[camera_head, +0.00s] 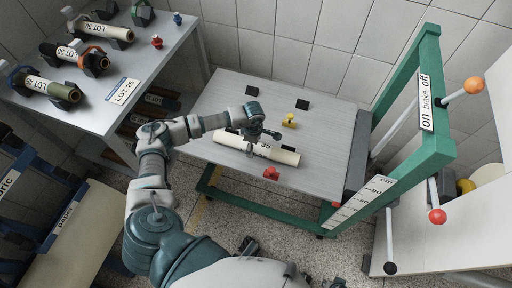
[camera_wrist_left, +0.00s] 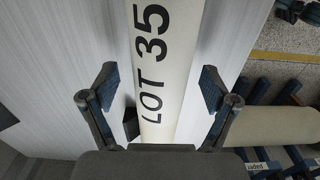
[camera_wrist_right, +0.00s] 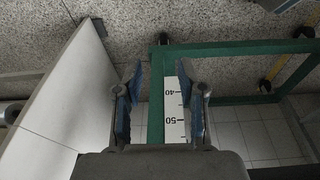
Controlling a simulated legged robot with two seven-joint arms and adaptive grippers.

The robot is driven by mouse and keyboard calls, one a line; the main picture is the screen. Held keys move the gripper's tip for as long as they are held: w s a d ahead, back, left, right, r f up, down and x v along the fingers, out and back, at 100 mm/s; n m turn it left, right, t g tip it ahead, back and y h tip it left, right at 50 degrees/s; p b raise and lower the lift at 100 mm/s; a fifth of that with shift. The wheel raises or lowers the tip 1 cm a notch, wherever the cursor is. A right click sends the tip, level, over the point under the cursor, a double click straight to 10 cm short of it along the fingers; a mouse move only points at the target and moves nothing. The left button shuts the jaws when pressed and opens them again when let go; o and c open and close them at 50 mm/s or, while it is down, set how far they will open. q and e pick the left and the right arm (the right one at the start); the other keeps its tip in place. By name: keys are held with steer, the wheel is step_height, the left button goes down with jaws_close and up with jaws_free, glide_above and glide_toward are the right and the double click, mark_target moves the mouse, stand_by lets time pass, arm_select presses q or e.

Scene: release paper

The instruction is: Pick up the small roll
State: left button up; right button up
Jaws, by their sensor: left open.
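The small roll is a cream cylinder marked LOT 35 (camera_head: 284,155), lying on the grey table (camera_head: 330,172) in the head view. My left gripper (camera_head: 263,138) is over the roll's middle. In the left wrist view, the roll (camera_wrist_left: 160,60) runs between the two spread fingers of my left gripper (camera_wrist_left: 158,80), with a gap on each side. That gripper is open and empty. My right gripper (camera_wrist_right: 158,74) shows in the right wrist view with its fingers apart and nothing between them. It points at the floor and a green frame, away from the roll.
A green frame (camera_head: 431,60) with a brake sign and coloured knobs stands at the table's right. Small black blocks (camera_head: 302,104), a yellow piece (camera_head: 290,119) and a red piece (camera_head: 271,174) are near the roll. A side table (camera_head: 150,50) at left holds other rolls.

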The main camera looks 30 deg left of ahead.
arm_select(q)
steer(key=shift+a+f, duration=0.2)
steer(key=shift+f, duration=0.65)
steer(key=shift+d+r, duration=0.15)
steer(key=shift+d, duration=0.05)
steer(key=shift+c, duration=0.8)
steer(key=shift+d, duration=0.15)
steer(key=c, duration=0.4)
steer(key=shift+d, duration=0.1)
steer(key=c, duration=0.8)
steer(key=shift+r, duration=0.1)
steer(key=c, duration=0.3)
